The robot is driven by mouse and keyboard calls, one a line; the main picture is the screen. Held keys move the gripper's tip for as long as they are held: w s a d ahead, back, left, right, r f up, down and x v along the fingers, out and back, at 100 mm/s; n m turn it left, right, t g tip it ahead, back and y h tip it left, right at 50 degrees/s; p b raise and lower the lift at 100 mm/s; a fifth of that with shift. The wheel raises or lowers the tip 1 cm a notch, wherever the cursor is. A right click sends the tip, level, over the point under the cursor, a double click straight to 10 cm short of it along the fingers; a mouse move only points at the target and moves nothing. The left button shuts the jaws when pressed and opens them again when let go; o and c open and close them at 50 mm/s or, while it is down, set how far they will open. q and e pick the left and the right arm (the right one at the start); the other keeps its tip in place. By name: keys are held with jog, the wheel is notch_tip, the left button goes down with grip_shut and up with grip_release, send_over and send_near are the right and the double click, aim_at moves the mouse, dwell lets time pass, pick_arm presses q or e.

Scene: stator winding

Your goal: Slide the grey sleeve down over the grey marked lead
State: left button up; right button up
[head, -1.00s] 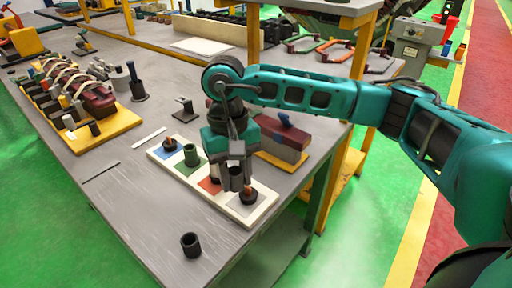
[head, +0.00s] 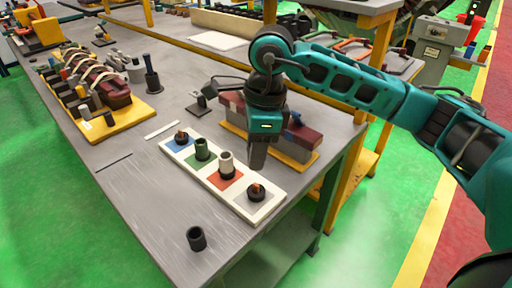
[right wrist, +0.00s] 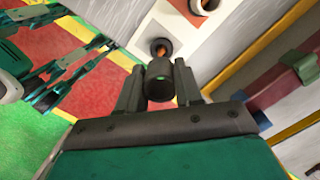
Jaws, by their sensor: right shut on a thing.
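A white board (head: 208,185) bears blue, green, red and grey squares. The grey marked lead (head: 257,191), a copper stub in a black base, stands bare at the near end; it also shows in the right wrist view (right wrist: 161,48). My right gripper (head: 258,160) is behind and above this lead in the head view. It is shut on a dark grey sleeve (right wrist: 159,82), seen between its fingers in the right wrist view. The fingers hide the sleeve in the head view. The sleeve is apart from the lead. My left gripper is not seen in the head view.
A green sleeve (head: 202,149) and a whitish sleeve (head: 227,163) stand on the green and red squares. The blue square's lead (head: 181,137) is bare. A dark hollow cylinder (head: 197,238) stands near the table's front. A maroon block (head: 301,139) is close behind the gripper.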

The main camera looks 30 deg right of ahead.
aim_at(255, 184)
jog(key=shift+f+b, duration=2.05)
jog(key=shift+f, duration=1.3)
jog(key=shift+f+b, duration=0.3)
jog(key=shift+b, duration=0.25)
jog(key=o, duration=0.8)
jog(key=shift+o, duration=1.4)
jog(key=r, duration=0.4)
jog(key=d+r, duration=0.1)
jog(key=r, duration=0.7)
jog(key=shift+s+d+r+p, duration=0.2)
jog(key=shift+s+r+p, duration=0.1)
jog(key=shift+r+p, duration=0.1)
